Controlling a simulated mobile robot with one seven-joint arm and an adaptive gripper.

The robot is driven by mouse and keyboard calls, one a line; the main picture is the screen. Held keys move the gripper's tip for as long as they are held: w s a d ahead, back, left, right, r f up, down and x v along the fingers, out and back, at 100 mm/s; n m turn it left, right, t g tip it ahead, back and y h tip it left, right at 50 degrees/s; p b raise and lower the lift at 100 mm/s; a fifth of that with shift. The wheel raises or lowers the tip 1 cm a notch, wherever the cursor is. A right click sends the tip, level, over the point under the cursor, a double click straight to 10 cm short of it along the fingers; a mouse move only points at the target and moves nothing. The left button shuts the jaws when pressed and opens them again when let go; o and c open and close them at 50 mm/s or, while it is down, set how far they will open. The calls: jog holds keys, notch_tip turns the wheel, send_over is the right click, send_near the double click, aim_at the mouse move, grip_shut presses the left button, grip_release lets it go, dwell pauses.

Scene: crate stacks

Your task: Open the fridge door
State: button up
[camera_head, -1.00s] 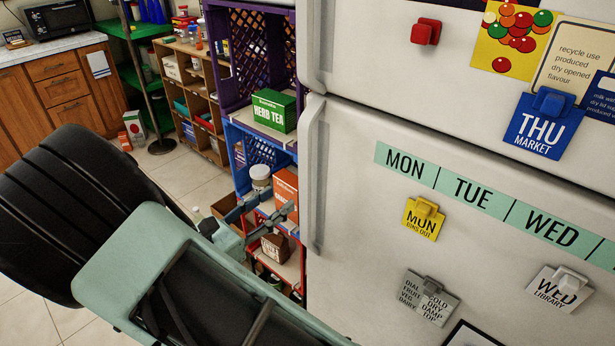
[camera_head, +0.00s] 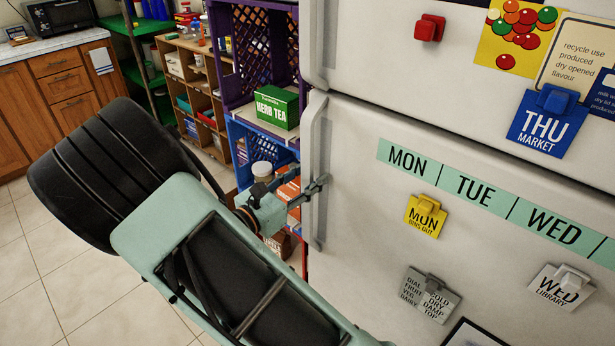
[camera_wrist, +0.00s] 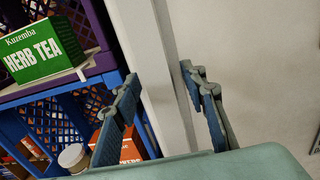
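The white fridge fills the right of the head view, with a lower door (camera_head: 365,250) and an upper door (camera_head: 375,60) split by a gap. A long pale vertical handle (camera_head: 318,228) runs along the left edge of the lower door. My gripper (camera_head: 318,184) is at the handle's middle height in the head view. In the wrist view, my gripper's two fingers (camera_wrist: 158,80) are spread apart, with the handle (camera_wrist: 172,95) running between them. I cannot tell whether either finger touches it. The lower door appears shut.
Blue and purple crate shelves (camera_head: 262,55) stand close left of the fridge, holding a green Herb Tea box (camera_head: 277,106) and a white-lidded jar (camera_head: 262,170). Magnets and notes, such as a yellow MON note (camera_head: 425,216), are on the doors. Tiled floor (camera_head: 45,270) is open at left.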

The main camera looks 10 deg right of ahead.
grip_shut()
jog(key=shift+s+a, duration=0.1)
